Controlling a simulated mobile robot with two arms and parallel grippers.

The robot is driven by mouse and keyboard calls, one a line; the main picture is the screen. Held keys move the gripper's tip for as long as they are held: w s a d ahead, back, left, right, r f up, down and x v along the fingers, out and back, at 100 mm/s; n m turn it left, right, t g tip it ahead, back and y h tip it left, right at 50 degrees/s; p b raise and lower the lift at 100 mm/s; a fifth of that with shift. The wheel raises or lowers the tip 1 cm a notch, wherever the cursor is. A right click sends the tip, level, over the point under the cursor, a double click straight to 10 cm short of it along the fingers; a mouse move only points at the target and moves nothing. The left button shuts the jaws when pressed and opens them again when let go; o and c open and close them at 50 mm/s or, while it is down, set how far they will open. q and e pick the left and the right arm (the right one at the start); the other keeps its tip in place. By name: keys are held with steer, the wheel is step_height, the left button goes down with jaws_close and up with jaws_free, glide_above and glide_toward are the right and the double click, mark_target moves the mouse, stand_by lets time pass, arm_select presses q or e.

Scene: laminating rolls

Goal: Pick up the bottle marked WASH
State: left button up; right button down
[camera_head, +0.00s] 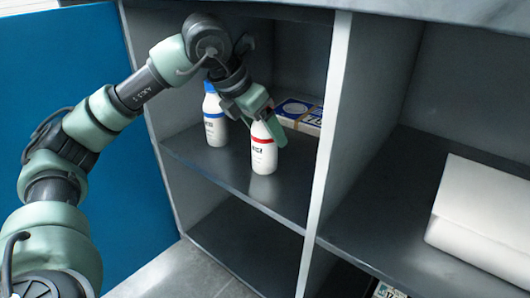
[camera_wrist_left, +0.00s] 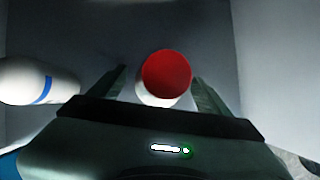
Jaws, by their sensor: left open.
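A white bottle with a red cap and red band (camera_head: 263,155) stands upright on the cupboard shelf. A second white bottle with a blue cap and blue band (camera_head: 214,118) stands upright behind it to the left. Each has small dark lettering that I cannot read surely. My left gripper (camera_head: 264,122) is open over the red-capped bottle. In the left wrist view the red cap (camera_wrist_left: 167,74) lies between the two fingers of the gripper (camera_wrist_left: 160,85), with gaps at the sides. The blue-banded bottle (camera_wrist_left: 38,82) is outside the fingers, to the left. My right gripper is not in view.
Flat printed boxes (camera_head: 299,114) lie behind the bottles to the right. An upright divider (camera_head: 327,130) stands to the right of this compartment. A white box (camera_head: 485,215) sits on the right-hand shelf. A blue panel (camera_head: 75,70) stands at the left. The shelf front (camera_head: 290,200) is clear.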

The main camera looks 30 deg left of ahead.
arm_select(q)
steer(key=shift+w+f, duration=0.25)
steer(key=shift+f, duration=0.2)
jaws_close()
steer(key=shift+r, duration=0.1)
steer(key=shift+r, duration=0.1)
